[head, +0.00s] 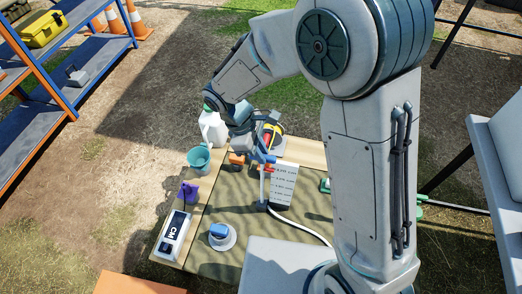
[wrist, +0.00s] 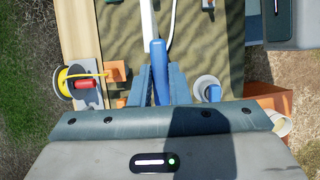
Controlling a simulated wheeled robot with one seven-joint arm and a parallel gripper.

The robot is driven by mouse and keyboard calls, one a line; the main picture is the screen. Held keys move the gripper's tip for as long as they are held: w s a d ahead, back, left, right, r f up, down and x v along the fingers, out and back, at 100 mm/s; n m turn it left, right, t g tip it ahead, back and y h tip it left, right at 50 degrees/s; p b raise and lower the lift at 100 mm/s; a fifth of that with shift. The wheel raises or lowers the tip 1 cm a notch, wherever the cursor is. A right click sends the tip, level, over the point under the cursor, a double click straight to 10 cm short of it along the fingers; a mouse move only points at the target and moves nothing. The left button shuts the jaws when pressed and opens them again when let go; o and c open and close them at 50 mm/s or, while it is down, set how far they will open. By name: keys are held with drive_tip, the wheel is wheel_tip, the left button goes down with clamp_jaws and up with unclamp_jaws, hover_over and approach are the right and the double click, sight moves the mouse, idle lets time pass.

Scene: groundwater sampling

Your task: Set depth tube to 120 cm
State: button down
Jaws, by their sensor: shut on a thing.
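The depth tube (head: 262,187) is a thin pale upright tube beside a white card scale (head: 284,186) with several printed cm lines, too small to read surely. A blue grip piece (head: 264,158) with a red part by it is at the tube's upper end. My gripper (head: 258,150) is at this piece, partly hidden by my wrist. In the wrist view my gripper (wrist: 160,82) is shut on the blue grip (wrist: 158,60), with the white tube (wrist: 147,18) running on beyond it. I cannot tell which line the tube is set at.
A white jug (head: 213,128), teal cup (head: 199,158), purple item (head: 188,192), box marked CM (head: 174,236) and blue-topped round piece (head: 221,235) stand on the table's left side. An orange block (head: 238,159) and a yellow-red reel (wrist: 79,84) are close to my gripper. A white hose (head: 300,227) curves right.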

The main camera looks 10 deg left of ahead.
drive_tip(key=shift+r, duration=0.2)
drive_tip(key=c, duration=1.4)
unclamp_jaws()
drive_tip(key=shift+o, duration=0.2)
drive_tip(key=p+v, duration=0.1)
drive_tip(key=v, duration=1.2)
drive_tip(key=shift+r+p, duration=0.35)
drive_tip(key=shift+p, duration=0.05)
drive_tip(key=shift+a, duration=0.1)
drive_tip(key=s+d+r+m+t+y+p, duration=0.1)
drive_tip(key=s+d+r+m+p, duration=0.1)
drive_tip(key=d, duration=0.7)
drive_tip(key=s+d+r+m+t+y+p, duration=0.1)
drive_tip(key=s+d+r+m+y+p, duration=0.1)
drive_tip(key=d+r+m, duration=0.4)
drive_tip(key=s+d+r+m+t+y+p, duration=0.1)
drive_tip(key=s+d+r+m+p, duration=0.2)
drive_tip(key=d+m, duration=0.6)
drive_tip(key=d+r+p, duration=0.1)
drive_tip(key=d+p, duration=0.1)
drive_tip(key=d, duration=0.2)
drive_tip(key=shift+s+y, duration=0.3)
drive_tip(key=shift+s, duration=0.1)
